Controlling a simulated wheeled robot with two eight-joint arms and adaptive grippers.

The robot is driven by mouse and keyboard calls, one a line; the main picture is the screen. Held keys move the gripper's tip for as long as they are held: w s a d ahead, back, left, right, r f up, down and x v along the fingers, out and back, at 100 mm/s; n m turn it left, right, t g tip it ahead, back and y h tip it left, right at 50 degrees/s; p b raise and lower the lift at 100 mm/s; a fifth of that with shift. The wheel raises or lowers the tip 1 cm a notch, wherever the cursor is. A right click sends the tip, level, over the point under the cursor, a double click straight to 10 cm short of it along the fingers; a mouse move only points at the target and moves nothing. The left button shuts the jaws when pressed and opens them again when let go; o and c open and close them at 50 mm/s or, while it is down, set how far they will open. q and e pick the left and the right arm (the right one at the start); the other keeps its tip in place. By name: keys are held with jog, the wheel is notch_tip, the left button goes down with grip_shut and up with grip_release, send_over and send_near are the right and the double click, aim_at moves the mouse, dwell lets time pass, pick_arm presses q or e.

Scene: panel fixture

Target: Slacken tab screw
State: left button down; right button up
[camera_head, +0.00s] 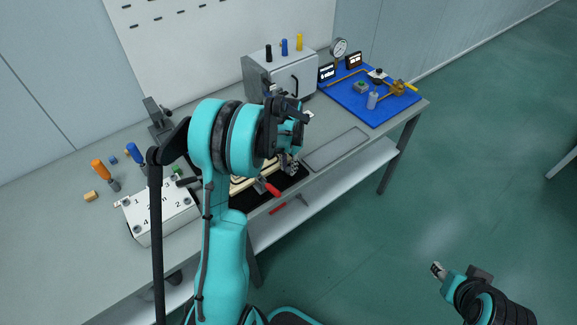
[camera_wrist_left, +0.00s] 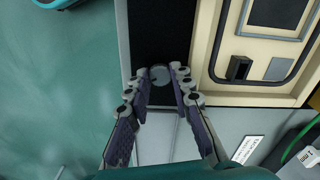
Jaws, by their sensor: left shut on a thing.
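The cream panel (camera_wrist_left: 258,88) with a dark seal line lies on a black mat (camera_wrist_left: 160,32); a grey-framed window, a black block and a grey rounded piece show on it in the left wrist view. In the head view the panel (camera_head: 241,184) is mostly hidden behind my left arm. My left gripper (camera_wrist_left: 160,75) is shut on a round grey head, which I take to be the tab screw (camera_wrist_left: 160,77), beside the panel's edge. The left gripper (camera_head: 291,166) is low over the mat in the head view. My right gripper (camera_head: 438,269) is away from the bench, its jaws too small to read.
A red-handled clamp (camera_head: 269,187) is at the mat's front. A numbered white block (camera_head: 158,212) and screwdrivers stand at left. A grey cabinet (camera_head: 281,78) and blue board (camera_head: 371,97) stand behind. A grey tray (camera_head: 335,149) lies empty to the right.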

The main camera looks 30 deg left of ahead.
pick_arm(q)
jog(key=n, duration=0.4)
jog(key=shift+n, duration=0.3)
jog(key=n, duration=0.3)
jog(key=shift+n, duration=0.3)
jog(key=n, duration=0.4)
jog(key=shift+d+n, duration=0.1)
jog(key=shift+n, duration=2)
jog(key=c, duration=1.6)
grip_release()
jog(key=shift+r, duration=0.1)
